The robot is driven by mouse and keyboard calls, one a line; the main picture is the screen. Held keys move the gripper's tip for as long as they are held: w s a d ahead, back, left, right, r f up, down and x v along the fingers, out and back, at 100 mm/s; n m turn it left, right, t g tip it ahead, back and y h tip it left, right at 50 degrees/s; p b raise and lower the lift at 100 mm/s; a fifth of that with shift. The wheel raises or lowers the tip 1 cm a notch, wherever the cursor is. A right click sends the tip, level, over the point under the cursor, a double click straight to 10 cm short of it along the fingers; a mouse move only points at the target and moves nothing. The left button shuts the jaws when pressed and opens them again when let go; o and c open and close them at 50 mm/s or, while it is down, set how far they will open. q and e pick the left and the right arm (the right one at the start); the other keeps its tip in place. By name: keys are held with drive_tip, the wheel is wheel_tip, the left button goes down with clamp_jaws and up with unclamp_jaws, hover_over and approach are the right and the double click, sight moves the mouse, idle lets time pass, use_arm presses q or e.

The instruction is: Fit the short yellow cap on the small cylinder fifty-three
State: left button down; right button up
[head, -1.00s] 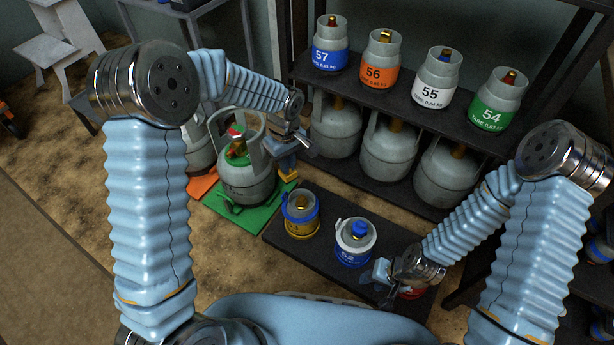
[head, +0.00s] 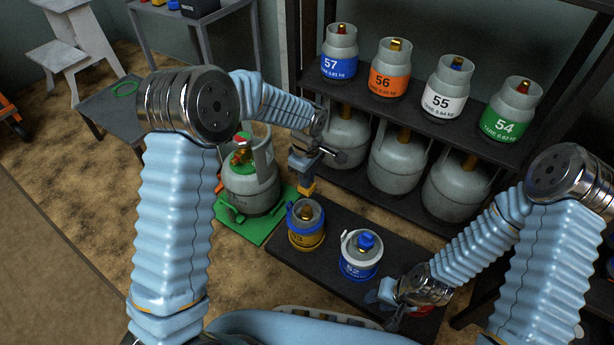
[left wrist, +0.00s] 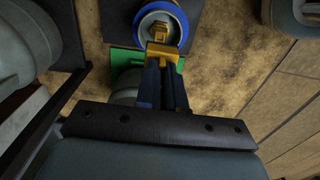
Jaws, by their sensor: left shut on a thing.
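The small cylinder fifty-three (head: 307,239) is yellow with a blue collar and a brass valve, and stands upright on the dark low platform. It also shows in the left wrist view, its blue collar (left wrist: 182,18) at the top. My left gripper (head: 304,180) points down, shut on the short yellow cap (head: 307,190), above and slightly behind the cylinder. In the left wrist view the cap (left wrist: 158,52) sits between the fingertips, apparently apart from the valve. My right gripper (head: 388,296) is low at the platform's right end; its jaws are unclear.
Cylinder 52 (head: 359,265), with white collar and blue top, stands right of fifty-three. A large grey cylinder (head: 250,185) stands on a green mat (head: 248,234) to the left. Behind is a rack (head: 420,125) of numbered cylinders 57 to 54, with larger grey ones below.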

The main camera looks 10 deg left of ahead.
use_arm(q)
drive_tip(key=b, duration=0.5)
hover_over(307, 208)
drive_tip(key=shift+f, duration=3.65)
drive_tip(key=shift+f+b, duration=1)
drive_tip(key=shift+f, duration=0.8)
drive_tip(key=c, duration=1.2)
unclamp_jaws()
drive_tip(key=shift+r, duration=0.1)
drive_tip(key=shift+o, duration=0.2)
wheel_tip(307, 208, up, 14)
drive_tip(key=p, duration=0.3)
drive_tip(key=shift+p, duration=0.35)
